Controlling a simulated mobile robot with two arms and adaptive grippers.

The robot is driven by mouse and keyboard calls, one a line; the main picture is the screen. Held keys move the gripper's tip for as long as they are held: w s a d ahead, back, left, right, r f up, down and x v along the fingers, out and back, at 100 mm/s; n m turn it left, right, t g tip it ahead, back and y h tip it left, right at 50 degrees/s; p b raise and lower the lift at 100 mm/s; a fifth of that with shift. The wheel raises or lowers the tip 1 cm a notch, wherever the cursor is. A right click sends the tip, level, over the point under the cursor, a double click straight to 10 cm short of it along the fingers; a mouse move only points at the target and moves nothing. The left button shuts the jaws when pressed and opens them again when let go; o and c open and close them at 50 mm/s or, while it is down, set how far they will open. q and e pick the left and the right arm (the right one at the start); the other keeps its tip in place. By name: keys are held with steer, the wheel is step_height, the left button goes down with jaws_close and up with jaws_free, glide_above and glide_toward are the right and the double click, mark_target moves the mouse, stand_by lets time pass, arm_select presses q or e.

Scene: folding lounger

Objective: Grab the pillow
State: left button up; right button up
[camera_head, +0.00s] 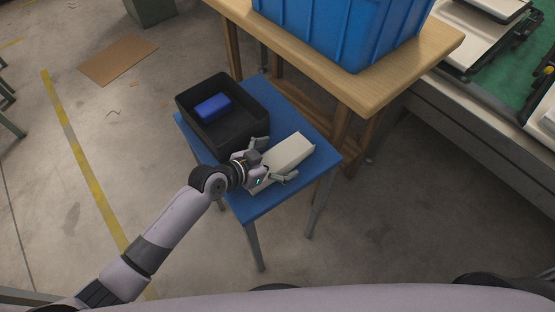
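A pale cream, block-like thing (290,151) lies on the small blue table (255,209); it may be the pillow, but its shape alone does not make this sure. My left gripper (275,160) is over its near end. The fingers are spread wide, one toward the black bin and one toward the table's right side. I cannot tell whether they touch the cream thing, and the gripper hides part of its near end. My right gripper is not in view.
A black bin (183,112) with a blue block (212,107) inside stands on the blue table, left of the cream thing. A wooden table (375,89) with a large blue crate (345,32) stands behind. A conveyor-like structure (470,112) is at right. Floor at left is mostly clear.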

arm_select(q)
steer(key=c, duration=1.2)
steer(key=shift+c, duration=0.2)
